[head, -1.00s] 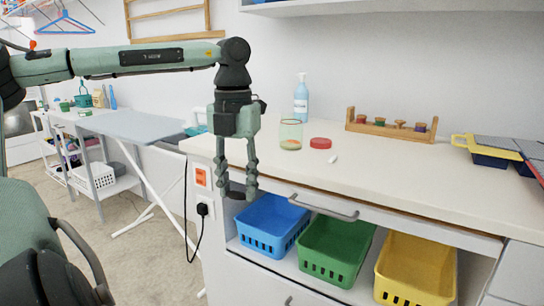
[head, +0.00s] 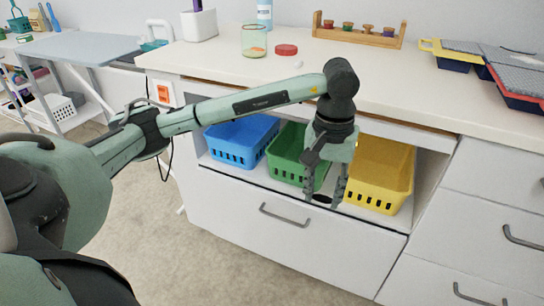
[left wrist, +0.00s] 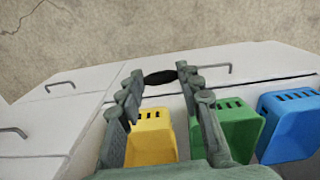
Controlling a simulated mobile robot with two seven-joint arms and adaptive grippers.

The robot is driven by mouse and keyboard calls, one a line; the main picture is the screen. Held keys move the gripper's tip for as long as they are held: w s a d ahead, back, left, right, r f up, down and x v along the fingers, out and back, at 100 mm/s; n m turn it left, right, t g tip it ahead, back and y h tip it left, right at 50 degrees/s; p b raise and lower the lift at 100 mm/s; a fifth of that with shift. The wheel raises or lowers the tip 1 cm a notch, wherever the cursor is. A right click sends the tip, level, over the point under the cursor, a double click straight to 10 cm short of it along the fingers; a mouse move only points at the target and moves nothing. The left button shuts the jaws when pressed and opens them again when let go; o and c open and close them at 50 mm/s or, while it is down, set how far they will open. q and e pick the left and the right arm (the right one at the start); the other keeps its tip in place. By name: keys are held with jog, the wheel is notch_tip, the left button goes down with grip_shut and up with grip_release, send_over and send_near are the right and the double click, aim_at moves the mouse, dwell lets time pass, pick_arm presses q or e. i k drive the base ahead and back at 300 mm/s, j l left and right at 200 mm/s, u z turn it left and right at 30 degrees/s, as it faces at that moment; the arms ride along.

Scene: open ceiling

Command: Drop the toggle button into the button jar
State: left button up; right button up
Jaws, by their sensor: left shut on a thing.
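The toggle button (head: 321,198) is a small dark oval. It is pinched between the fingertips of my left gripper (head: 325,203), which points down in front of the green and yellow baskets, below the counter top. The left wrist view also shows the dark toggle button (left wrist: 160,77) between the fingertips. The button jar (head: 254,41) is a clear, open glass with something orange at its bottom. It stands on the counter, up and to the left of my gripper and well apart from it. My right gripper is not in view.
A red lid (head: 286,49) lies beside the jar, with a small white piece near it. A wooden rack (head: 357,36) and trays (head: 459,55) stand farther right. Blue (head: 238,140), green (head: 290,160) and yellow (head: 380,172) baskets sit under the counter.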

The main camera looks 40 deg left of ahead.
aim_at(253, 56)
jog(key=k+j, duration=0.1)
jog(key=j, duration=0.35)
jog(key=k+j, duration=0.15)
jog(key=j, duration=0.35)
jog(key=k+j, duration=0.1)
jog(key=j, duration=0.35)
